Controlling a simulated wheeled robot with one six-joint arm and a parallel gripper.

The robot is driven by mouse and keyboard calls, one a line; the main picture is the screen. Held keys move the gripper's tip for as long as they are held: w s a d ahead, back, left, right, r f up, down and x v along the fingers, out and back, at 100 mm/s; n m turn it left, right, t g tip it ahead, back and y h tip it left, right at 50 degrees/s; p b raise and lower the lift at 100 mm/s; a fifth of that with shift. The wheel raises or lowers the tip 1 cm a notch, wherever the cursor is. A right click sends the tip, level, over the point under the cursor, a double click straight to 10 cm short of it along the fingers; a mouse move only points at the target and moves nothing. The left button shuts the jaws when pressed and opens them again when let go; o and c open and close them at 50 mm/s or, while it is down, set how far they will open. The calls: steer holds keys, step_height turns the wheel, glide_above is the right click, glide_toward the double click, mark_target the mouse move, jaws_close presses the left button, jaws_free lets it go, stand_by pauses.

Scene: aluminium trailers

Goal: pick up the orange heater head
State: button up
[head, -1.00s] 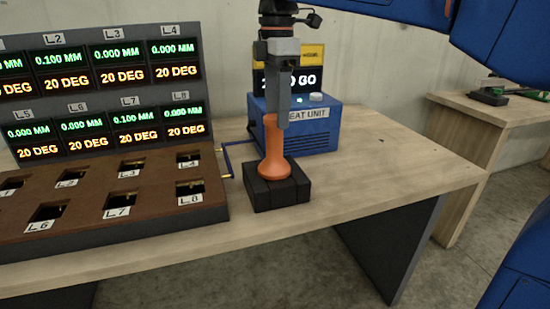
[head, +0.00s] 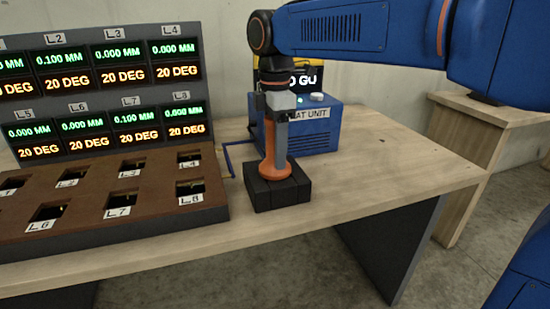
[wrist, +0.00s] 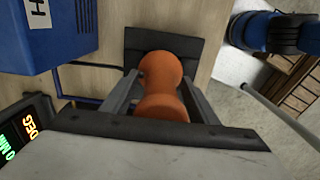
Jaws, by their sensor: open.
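The orange heater head (head: 270,163) stands upright on a black block (head: 290,190) on the bench. It also shows in the wrist view (wrist: 163,85), between the two fingers. My gripper (head: 281,150) points straight down over the heater head, with its fingers low along the head's sides. In the wrist view my gripper (wrist: 160,95) is open, with a finger on each side of the head. I cannot tell whether either finger touches it.
The blue heat unit (head: 318,128) stands close behind the block. A panel with displays (head: 105,90) and a brown slotted tray (head: 110,195) fill the left. Bare bench top (head: 390,170) lies to the right. A second wooden table (head: 490,108) is at the far right.

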jaws_close()
steer(key=shift+r, duration=0.1)
